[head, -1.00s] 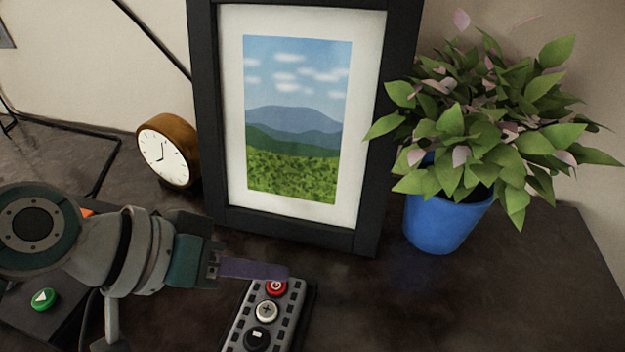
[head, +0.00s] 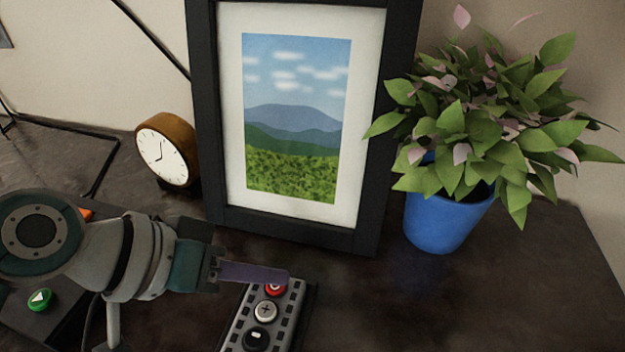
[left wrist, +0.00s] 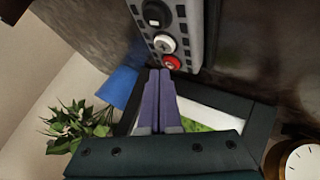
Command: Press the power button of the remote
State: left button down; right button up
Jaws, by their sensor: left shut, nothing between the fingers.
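The remote (head: 264,325) is a grey bar with dark small keys, lying on the dark table at the bottom middle of the head view. Its red power button (head: 275,290) is at the far end, partly hidden by my left fingers. A white plus button and a black minus button sit below it. My left gripper (head: 286,276) is shut and empty, its purple fingertips over the power button end. In the left wrist view the fingertips (left wrist: 160,73) are close to the red button (left wrist: 172,62); I cannot tell if they touch it. My right gripper is not in view.
A black picture frame (head: 366,130) stands right behind the remote. A round clock (head: 167,152) stands to the left, a blue plant pot (head: 442,222) to the right. A dark box with a green button (head: 40,300) lies below my left arm. The table at right is clear.

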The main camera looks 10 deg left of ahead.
pick_arm(q)
jog(key=shift+f+b, duration=0.3)
jog(key=shift+f, duration=0.2)
dwell(0.4)
jog(key=shift+r, duration=0.15)
jog(key=shift+r+p, duration=0.75)
jog(key=shift+p, duration=0.2)
notch_tip(320, 180, up, 5)
jog(key=p, duration=0.5)
dwell(0.7)
